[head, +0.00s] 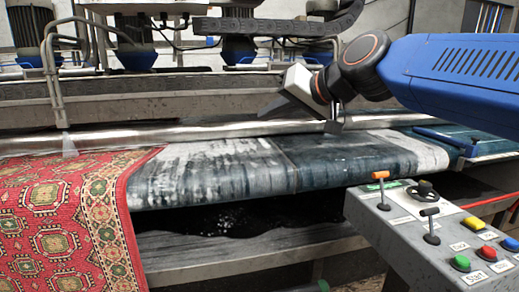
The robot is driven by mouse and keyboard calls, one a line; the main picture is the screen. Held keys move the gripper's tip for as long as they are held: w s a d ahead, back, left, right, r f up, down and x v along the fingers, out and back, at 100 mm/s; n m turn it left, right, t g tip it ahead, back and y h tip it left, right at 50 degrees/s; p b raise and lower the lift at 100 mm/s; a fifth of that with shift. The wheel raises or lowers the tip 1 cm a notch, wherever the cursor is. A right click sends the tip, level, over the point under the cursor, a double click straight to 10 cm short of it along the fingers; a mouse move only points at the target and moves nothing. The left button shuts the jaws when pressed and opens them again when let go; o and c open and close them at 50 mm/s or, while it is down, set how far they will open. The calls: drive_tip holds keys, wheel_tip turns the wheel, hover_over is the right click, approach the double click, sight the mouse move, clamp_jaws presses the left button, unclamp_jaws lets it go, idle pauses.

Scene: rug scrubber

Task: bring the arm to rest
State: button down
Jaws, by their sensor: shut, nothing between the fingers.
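My arm (440,75), with a blue link and a black wrist, reaches in from the right edge of the head view. It ends in my grey gripper (280,107), which is shut and empty. The gripper hangs in front of the scrubber's metal frame, above the wet belt (225,165) in the picture. It appears clear of the rug and of the control panel. The fingertips are dark and small, so their detail is hard to see.
A red patterned rug (75,215) lies over the belt at the left. A control panel (400,225) with levers, a black knob and several coloured buttons stands at the lower right. A metal bar (200,132) spans the machine. Brush units (130,55) and a cable chain are behind.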

drive_tip(key=s+d+f+g+h, duration=0.1)
drive_tip(key=s+d+f+h, duration=0.2)
drive_tip(key=s+d+f, duration=0.4)
drive_tip(key=s+d+f+m+g+h, duration=0.1)
drive_tip(key=s+d+f, duration=0.7)
drive_tip(key=f, duration=0.8)
drive_tip(key=s+d+f+g+h, duration=0.2)
drive_tip(key=s+d+f+h, duration=0.2)
drive_tip(key=s+d+f, duration=0.4)
drive_tip(key=d+f, duration=0.3)
drive_tip(key=f, duration=0.1)
drive_tip(key=shift+s+d+f+m+g+h, duration=0.25)
drive_tip(key=shift+f+m+g+h, duration=0.05)
drive_tip(key=shift+g+h, duration=0.1)
